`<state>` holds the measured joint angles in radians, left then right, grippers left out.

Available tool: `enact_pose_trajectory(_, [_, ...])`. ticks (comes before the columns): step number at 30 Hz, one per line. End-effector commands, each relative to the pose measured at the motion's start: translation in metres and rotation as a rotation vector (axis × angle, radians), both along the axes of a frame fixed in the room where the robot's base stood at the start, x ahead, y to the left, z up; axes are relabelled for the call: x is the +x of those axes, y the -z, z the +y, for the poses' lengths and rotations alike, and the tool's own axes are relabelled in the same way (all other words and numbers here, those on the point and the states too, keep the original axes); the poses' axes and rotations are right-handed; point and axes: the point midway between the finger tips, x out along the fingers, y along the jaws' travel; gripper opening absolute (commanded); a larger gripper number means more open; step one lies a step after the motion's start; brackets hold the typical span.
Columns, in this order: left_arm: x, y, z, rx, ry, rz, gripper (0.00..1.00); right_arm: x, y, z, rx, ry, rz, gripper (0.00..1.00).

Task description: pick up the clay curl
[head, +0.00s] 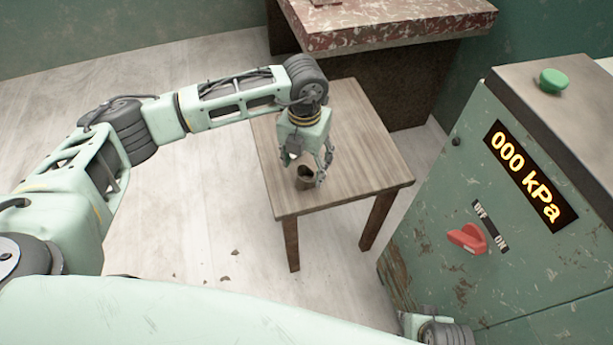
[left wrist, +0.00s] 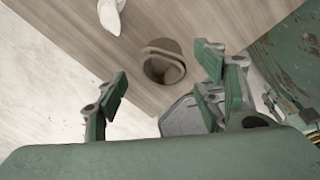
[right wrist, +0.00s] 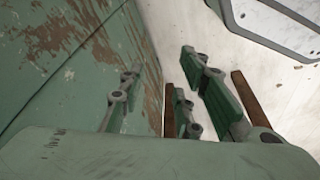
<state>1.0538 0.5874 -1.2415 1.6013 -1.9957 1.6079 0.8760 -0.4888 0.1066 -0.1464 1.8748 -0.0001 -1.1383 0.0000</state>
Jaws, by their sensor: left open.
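The clay curl (head: 305,179) is a small brown, hollow, rolled piece on the wooden table near its front left part. It also shows in the left wrist view (left wrist: 163,68), with its dark opening towards the camera. My left gripper (head: 309,163) is open and points down over the curl. In the left wrist view its fingers (left wrist: 164,76) stand apart on either side of the curl, with no clear contact. My right gripper (right wrist: 157,78) is open and empty in the right wrist view, beside a worn green panel.
The wooden table (head: 357,130) has clear room behind the gripper. A pale object (left wrist: 111,14) shows partly in the left wrist view. A green cabinet (head: 450,185) with a red switch (head: 467,239) stands at right. A stone-topped block (head: 385,25) is behind. Small fragments (head: 235,252) lie on the floor.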

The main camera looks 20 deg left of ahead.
Motion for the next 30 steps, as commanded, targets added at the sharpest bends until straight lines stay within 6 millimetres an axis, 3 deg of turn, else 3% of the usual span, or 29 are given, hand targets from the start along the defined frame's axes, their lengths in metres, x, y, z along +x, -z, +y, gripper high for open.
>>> enact_pose_trajectory(6, [0.001,0.033,-0.001,-0.002,0.000,0.001,0.62,0.004,-0.015,0.000,0.001,0.002,-0.011,0.31])
enact_pose_trajectory(15, [0.001,0.038,-0.002,-0.003,0.001,-0.001,0.62,0.004,-0.019,0.000,0.001,0.002,-0.011,0.31])
enact_pose_trajectory(30, [0.001,0.038,-0.002,-0.003,0.001,-0.001,0.20,0.004,-0.019,0.000,0.001,0.002,-0.011,0.31])
